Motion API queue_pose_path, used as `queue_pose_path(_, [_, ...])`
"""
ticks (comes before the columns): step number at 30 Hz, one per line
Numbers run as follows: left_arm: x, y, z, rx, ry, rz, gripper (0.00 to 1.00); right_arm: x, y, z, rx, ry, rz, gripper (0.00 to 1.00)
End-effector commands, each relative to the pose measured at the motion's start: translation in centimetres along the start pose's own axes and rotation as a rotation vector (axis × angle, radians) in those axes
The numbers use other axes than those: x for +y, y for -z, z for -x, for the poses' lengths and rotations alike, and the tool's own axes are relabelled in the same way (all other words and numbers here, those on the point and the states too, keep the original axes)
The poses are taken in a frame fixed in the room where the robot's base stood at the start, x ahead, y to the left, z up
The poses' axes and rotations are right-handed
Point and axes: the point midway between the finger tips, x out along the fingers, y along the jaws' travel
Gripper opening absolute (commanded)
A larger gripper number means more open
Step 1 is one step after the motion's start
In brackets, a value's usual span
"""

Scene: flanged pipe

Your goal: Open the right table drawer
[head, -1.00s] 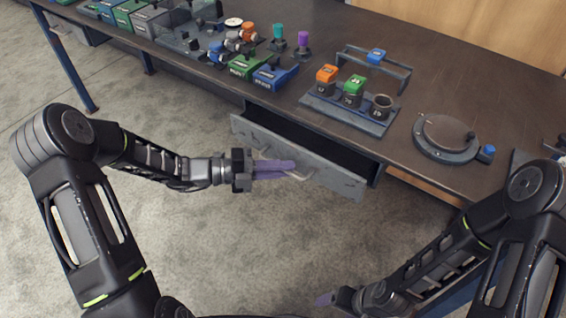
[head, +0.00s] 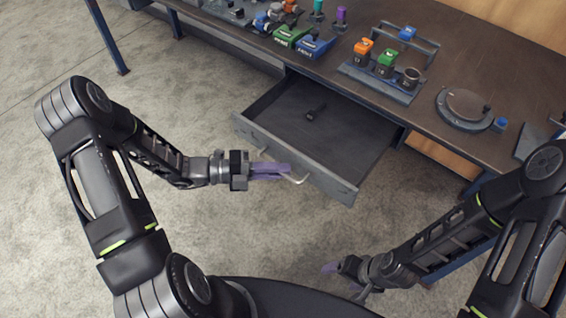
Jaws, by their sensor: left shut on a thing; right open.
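The right table drawer (head: 322,182) is pulled well out from under the table (head: 500,60), and its inside shows.
On the table stand a rack with an orange-capped part (head: 363,47) and a green-capped part (head: 386,60), a round flanged fixture (head: 466,105), and green (head: 294,34) and blue (head: 314,45) bins. Bare floor (head: 200,230) lies before the drawer.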

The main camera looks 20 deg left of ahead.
Motion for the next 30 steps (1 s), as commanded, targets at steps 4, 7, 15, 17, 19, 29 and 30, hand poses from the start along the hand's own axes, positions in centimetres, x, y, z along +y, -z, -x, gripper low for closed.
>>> queue_pose_path(4, [0.1, 0.0, 0.1, -0.001, -0.002, 0.0, 0.0, 0.0, 0.0, 0.0, 0.0, 0.0, 0.0, 0.77])
queue_pose_path(7, [0.1, 0.0, 0.1, -0.001, -0.002, 0.0, 0.0, 0.0, 0.0, 0.0, 0.0, 0.0, 0.0, 0.77])
queue_pose_path(15, [0.1, 0.0, 0.0, -0.001, -0.001, 0.0, 0.3, 0.0, 0.0, 0.0, 0.0, 0.0, 0.0, 0.77])
queue_pose_path(17, [0.1, 0.0, 0.0, -0.001, -0.001, 0.0, 0.32, 0.0, 0.0, 0.0, 0.0, 0.0, 0.0, 0.77])
queue_pose_path(19, [0.0, 0.0, 0.0, -0.001, -0.001, 0.0, 0.32, 0.0, 0.0, 0.0, 0.0, 0.0, 0.0, 0.77])
queue_pose_path(29, [0.1, -0.1, 1.3, -0.003, -0.001, 0.0, 0.32, 0.0, 0.0, -0.1, 0.0, 0.0, 0.0, 0.77])
queue_pose_path(30, [0.1, -0.1, 1.8, -0.003, -0.002, -0.001, 0.32, 0.0, 0.0, -0.1, 0.0, 0.0, 0.0, 0.77])
